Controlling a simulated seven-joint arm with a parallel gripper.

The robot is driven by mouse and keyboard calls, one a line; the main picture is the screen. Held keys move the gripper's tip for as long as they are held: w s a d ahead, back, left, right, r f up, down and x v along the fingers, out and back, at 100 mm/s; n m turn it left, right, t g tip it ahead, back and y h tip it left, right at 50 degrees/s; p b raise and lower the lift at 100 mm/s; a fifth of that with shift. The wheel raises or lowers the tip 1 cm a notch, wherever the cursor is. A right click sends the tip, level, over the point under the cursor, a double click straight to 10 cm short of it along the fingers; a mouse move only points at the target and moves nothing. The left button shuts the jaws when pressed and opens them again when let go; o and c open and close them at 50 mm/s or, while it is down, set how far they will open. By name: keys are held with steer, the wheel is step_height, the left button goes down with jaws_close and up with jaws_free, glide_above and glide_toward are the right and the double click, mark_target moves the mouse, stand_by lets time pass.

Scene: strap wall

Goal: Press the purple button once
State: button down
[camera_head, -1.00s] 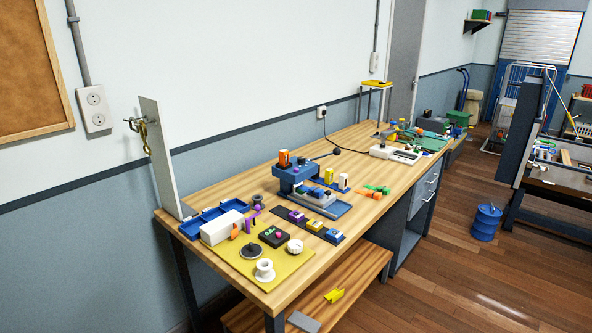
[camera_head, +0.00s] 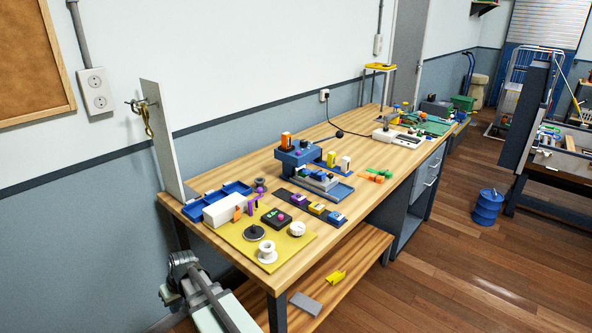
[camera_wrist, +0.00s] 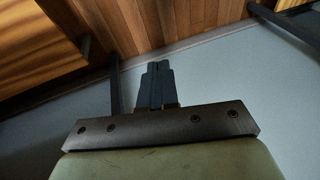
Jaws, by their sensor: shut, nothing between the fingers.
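A module with a purple button (camera_head: 298,199) sits at the far-left end of a dark strip on the workbench in the head view, in a row with a yellow and a blue module. My gripper shows in the wrist view (camera_wrist: 157,68) with its two dark fingers together and nothing between them. Wall, floor and bench legs lie beyond the fingers; the button is not in that view. In the head view my arm is at the lower left, beside the bench's near-left end, below its top and well away from the button. The fingertips cannot be made out there.
Near the strip are a yellow mat (camera_head: 297,247), a black box with a pink button (camera_head: 281,217), a white block (camera_head: 223,210), a blue tray (camera_head: 203,203) and a blue stepped fixture (camera_head: 299,157). A tall upright panel (camera_head: 165,140) stands at the bench's left end.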

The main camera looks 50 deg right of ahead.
steer(key=d+r+t, duration=0.1)
steer(key=d+r, duration=0.6)
steer(key=d+r+t, duration=0.1)
steer(key=d+r, duration=0.6)
steer(key=d+r+t, duration=0.1)
steer(key=d+r, duration=0.6)
steer(key=d, duration=0.1)
steer(key=shift+w+d+r+m, duration=0.1)
steer(key=shift+w+r+m, duration=0.15)
steer(key=shift+w+m, duration=0.15)
steer(key=w+d+r+m+t, duration=0.15)
steer(key=d+r, duration=0.35)
steer(key=d, duration=0.5)
steer(key=w+d+r+m, duration=0.2)
steer(key=d+r, duration=0.3)
steer(key=d, duration=0.5)
step_height(320, 180, up, 12)
steer(key=m+t+h, duration=0.1)
steer(key=m+t, duration=0.1)
steer(key=m, duration=0.1)
glide_above(298, 153)
steer(key=d, duration=0.1)
steer(key=shift+s+f, duration=0.2)
steer(key=shift+s, duration=0.05)
steer(key=shift+f, duration=0.1)
steer(key=shift+f, duration=4.3)
steer(key=shift+f, duration=0.2)
steer(key=shift+f, duration=0.25)
